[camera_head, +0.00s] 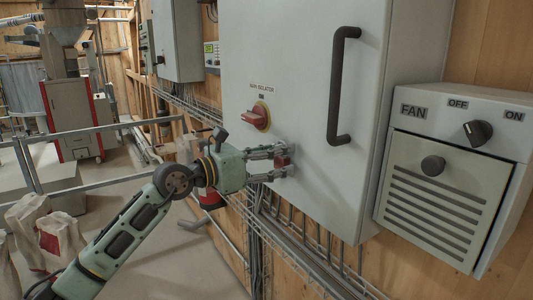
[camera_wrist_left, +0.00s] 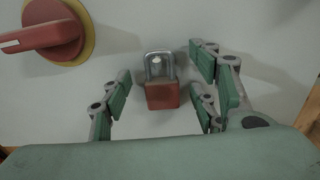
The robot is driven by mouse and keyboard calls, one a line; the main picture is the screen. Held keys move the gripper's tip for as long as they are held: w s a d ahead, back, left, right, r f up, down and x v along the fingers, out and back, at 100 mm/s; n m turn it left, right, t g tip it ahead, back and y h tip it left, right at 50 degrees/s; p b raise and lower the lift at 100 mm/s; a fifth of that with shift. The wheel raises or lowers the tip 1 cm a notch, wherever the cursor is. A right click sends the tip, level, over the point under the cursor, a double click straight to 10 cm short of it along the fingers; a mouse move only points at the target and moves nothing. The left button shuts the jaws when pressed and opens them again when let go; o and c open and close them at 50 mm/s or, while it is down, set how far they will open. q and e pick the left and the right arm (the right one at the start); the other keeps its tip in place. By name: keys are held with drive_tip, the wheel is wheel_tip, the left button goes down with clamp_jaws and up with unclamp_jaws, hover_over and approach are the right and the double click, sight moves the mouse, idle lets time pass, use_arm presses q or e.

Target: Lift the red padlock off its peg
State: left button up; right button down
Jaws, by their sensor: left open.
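The red padlock (camera_wrist_left: 162,95) hangs by its silver shackle from a peg (camera_wrist_left: 157,60) on the grey cabinet door, below the isolator switch. In the head view the padlock (camera_head: 282,161) shows small and partly covered by the fingers. My left gripper (camera_head: 278,161) reaches the door from the left. In the left wrist view its green-padded fingers (camera_wrist_left: 165,100) are open on both sides of the padlock, with a gap visible on each side. The padlock hangs upright between them. My right gripper is in neither view.
The red isolator handle (camera_head: 256,117) on its yellow plate sits just above the padlock. A black door handle (camera_head: 340,88) stands out to the right. A fan box (camera_head: 450,180) is mounted further right. Cable trays (camera_head: 290,245) run below the cabinet.

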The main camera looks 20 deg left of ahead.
use_arm(q)
drive_tip(key=c, duration=1.3)
drive_tip(key=shift+r, duration=0.1)
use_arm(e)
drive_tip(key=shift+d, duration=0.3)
use_arm(q)
drive_tip(key=shift+r, duration=0.1)
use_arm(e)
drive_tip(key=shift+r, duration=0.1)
use_arm(q)
drive_tip(key=shift+r+p, duration=0.5)
drive_tip(key=shift+r, duration=0.05)
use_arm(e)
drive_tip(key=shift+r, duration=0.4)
